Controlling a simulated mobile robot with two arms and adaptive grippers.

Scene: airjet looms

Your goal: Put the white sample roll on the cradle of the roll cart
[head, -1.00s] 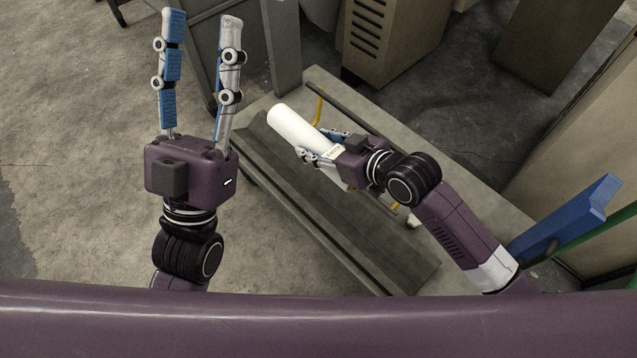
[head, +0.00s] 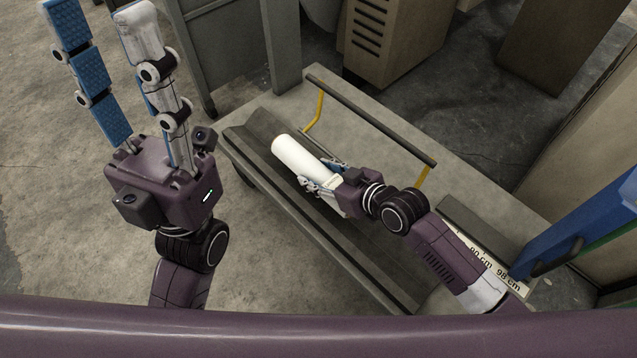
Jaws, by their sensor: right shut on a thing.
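The white sample roll (head: 296,155) is in the head view, over the dark trough-like cradle (head: 262,124) of the roll cart (head: 370,117). It lies roughly along the trough; whether it touches the cradle I cannot tell. My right gripper (head: 318,178) is shut on the white sample roll around its middle and hides part of it. A pale label shows by the fingers. My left gripper (head: 105,60) is open and empty, raised left of the cart with its fingers pointing up and away.
A rail on yellow posts (head: 370,118) runs along the cart's far side. A tan vented cabinet (head: 400,40) and grey machine legs (head: 240,50) stand behind. A blue part (head: 585,225) and a strip marked in cm (head: 495,268) are at right. Floor at left is clear.

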